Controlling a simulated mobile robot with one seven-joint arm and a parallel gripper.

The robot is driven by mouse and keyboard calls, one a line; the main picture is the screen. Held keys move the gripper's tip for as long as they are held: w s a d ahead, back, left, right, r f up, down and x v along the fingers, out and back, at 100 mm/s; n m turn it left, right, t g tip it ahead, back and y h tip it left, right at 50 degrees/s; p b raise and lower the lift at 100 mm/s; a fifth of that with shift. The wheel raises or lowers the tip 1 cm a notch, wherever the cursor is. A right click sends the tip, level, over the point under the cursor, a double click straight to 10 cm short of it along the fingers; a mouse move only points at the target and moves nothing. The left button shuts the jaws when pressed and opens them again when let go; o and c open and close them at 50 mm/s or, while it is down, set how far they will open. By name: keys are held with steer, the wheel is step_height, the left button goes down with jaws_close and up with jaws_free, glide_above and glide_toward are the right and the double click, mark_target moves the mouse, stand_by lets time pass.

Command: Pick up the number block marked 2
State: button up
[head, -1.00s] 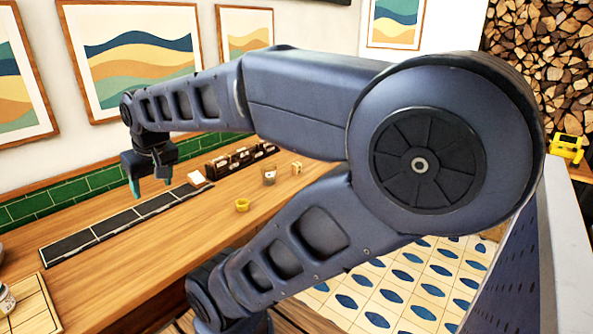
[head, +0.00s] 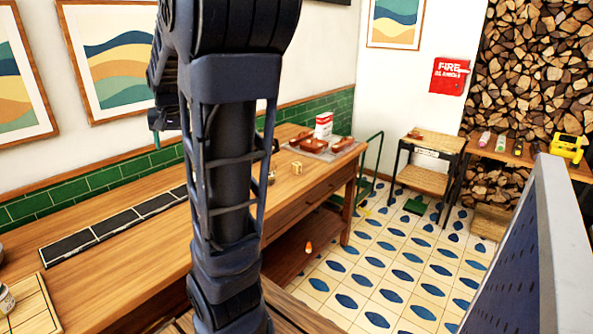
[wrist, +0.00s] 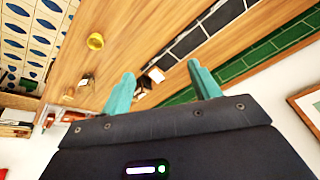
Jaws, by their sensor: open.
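A small pale wooden block (head: 297,168) with a dark mark stands on the long wooden counter (head: 110,250), near its right end in the head view. It may be the number block, but I cannot read a 2 on it. My gripper (wrist: 161,70) shows in the wrist view with its two teal fingers spread and nothing between them. It is above the counter.
A yellow cup (wrist: 95,41) stands on the counter. Black panels (head: 110,225) lie along the wall side. A tray (head: 325,152) with brown items and a red-and-white box (head: 323,125) are at the far end. Tiled floor (head: 390,270) is open to the right.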

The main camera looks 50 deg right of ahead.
steer(key=w+d+f+m, duration=0.25)
steer(key=w+d, duration=0.35)
steer(key=d, duration=0.6)
steer(key=m+g+h, duration=0.4)
steer(key=m+g, duration=0.1)
steer(key=m, duration=0.6)
glide_toward(296, 163)
steer(key=f, duration=0.1)
steer(key=x, duration=0.5)
steer(key=shift+w+d+f, duration=0.1)
steer(key=shift+w+f, duration=0.05)
steer(key=shift+f, duration=0.2)
steer(key=x, duration=0.2)
steer(key=s+x, duration=0.1)
steer(key=x, duration=0.1)
steer(key=shift+f, duration=0.15)
steer(key=shift+w+d+f, duration=0.1)
steer(key=shift+d+f, duration=0.15)
steer(key=shift+f, duration=0.15)
steer(key=shift+c, duration=0.2)
